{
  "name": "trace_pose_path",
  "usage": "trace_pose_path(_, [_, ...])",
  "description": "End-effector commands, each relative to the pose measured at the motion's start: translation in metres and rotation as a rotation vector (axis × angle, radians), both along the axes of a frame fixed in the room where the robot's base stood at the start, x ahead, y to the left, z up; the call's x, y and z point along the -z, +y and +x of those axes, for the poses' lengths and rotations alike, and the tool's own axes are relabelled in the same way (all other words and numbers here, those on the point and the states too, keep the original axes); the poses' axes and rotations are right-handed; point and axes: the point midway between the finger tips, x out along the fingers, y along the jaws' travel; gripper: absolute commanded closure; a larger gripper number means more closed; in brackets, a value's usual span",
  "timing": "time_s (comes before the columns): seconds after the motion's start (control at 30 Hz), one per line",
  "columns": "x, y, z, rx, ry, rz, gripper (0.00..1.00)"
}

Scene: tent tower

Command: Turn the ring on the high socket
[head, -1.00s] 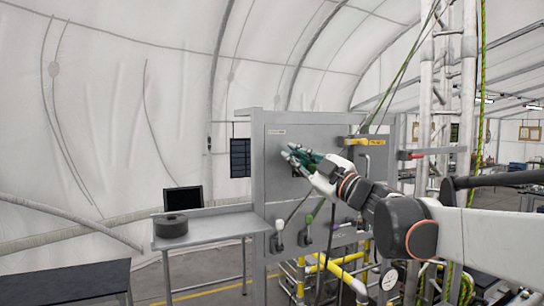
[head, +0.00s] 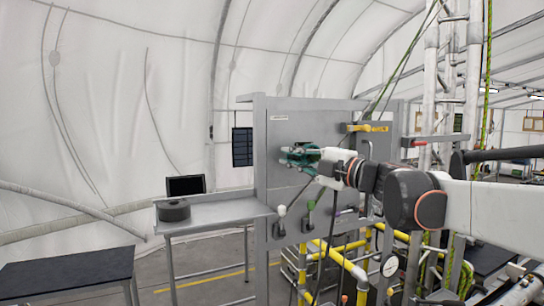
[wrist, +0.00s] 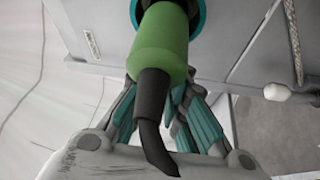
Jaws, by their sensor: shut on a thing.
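A green plug (wrist: 163,42) with a black boot and black cable (wrist: 153,120) sits at the high socket on the grey panel, in the wrist view. A teal ring (wrist: 198,14) surrounds its far end at the top edge and is partly cut off. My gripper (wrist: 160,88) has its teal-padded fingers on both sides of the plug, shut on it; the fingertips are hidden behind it. In the head view my gripper (head: 302,157) is up against the upper panel (head: 322,120), and hides the socket.
A grey side table (head: 215,212) left of the panel holds a black roll (head: 173,210) and a dark screen (head: 186,186). A yellow handle (head: 367,128) juts out at upper right. Lower plugs, cables and yellow pipes (head: 345,262) lie below my arm.

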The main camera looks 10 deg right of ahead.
Motion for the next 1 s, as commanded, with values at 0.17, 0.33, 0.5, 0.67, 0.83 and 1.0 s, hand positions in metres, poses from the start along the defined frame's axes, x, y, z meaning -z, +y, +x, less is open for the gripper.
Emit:
trace_pose_path(0.17, [0.002,0.001,-0.001,-0.003,-0.002,-0.011,1.0])
trace_pose_path(0.33, [0.003,0.001,-0.001,-0.003,-0.001,-0.011,1.0])
trace_pose_path(0.5, [0.003,0.001,-0.001,-0.002,-0.002,-0.011,0.76])
trace_pose_path(0.67, [0.002,0.001,-0.001,-0.002,-0.002,-0.009,0.68])
trace_pose_path(0.83, [0.001,0.0,0.0,-0.001,-0.002,-0.009,0.68])
trace_pose_path(1.0, [-0.009,0.0,0.0,-0.001,-0.002,-0.009,0.68])
